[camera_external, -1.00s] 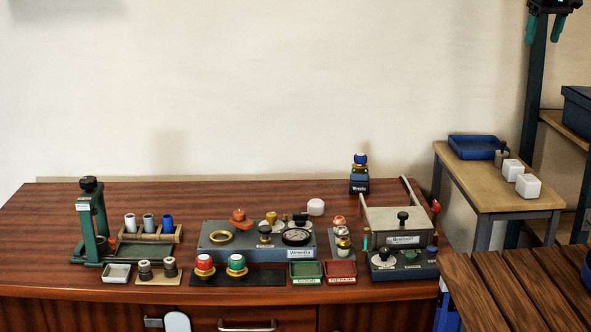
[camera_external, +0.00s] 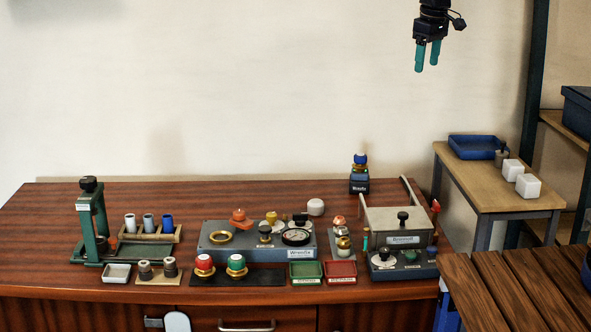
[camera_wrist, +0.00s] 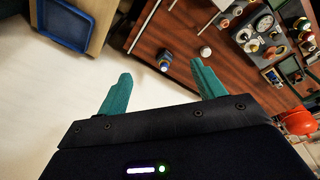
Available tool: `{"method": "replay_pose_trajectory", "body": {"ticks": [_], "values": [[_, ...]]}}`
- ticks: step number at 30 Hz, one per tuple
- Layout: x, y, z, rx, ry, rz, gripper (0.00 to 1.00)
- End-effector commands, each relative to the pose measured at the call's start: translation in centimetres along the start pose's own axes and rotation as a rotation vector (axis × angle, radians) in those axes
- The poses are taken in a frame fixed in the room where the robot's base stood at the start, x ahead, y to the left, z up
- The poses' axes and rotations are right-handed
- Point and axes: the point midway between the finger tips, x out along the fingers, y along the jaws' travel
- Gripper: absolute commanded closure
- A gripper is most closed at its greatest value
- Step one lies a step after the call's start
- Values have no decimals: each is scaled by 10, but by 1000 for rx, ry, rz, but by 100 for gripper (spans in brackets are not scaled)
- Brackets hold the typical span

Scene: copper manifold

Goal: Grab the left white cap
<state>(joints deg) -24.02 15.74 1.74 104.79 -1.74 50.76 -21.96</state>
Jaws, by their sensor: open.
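A small round white cap (camera_external: 316,207) stands upright on the brown workbench, behind the right end of the grey gauge block. It also shows in the wrist view as a pale round thing (camera_wrist: 205,51) near the right finger. Two white blocks, a left one (camera_external: 512,169) and a right one (camera_external: 528,185), stand on the side table; I cannot tell if they are caps. My gripper (camera_external: 427,67) is open and empty, high above the right end of the bench, fingers down. Its teal fingers also show in the wrist view (camera_wrist: 160,72), with nothing between the tips.
The grey gauge block (camera_external: 220,241) has knobs and a brass ring. A blue-topped stack (camera_external: 360,175) stands at the bench's back right, near a grey lidded box (camera_external: 385,225). A blue tray (camera_external: 468,147) lies on the side table. The bench's back strip is mostly clear.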

Motion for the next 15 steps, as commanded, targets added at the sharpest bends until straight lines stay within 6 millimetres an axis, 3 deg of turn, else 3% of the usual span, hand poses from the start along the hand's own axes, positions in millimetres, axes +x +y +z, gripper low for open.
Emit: {"method": "replay_pose_trajectory", "body": {"ticks": [6,15], "values": [[60,-24,-57,-112,-27,-24,32],[150,-70,-121,-264,-62,-56,32]]}}
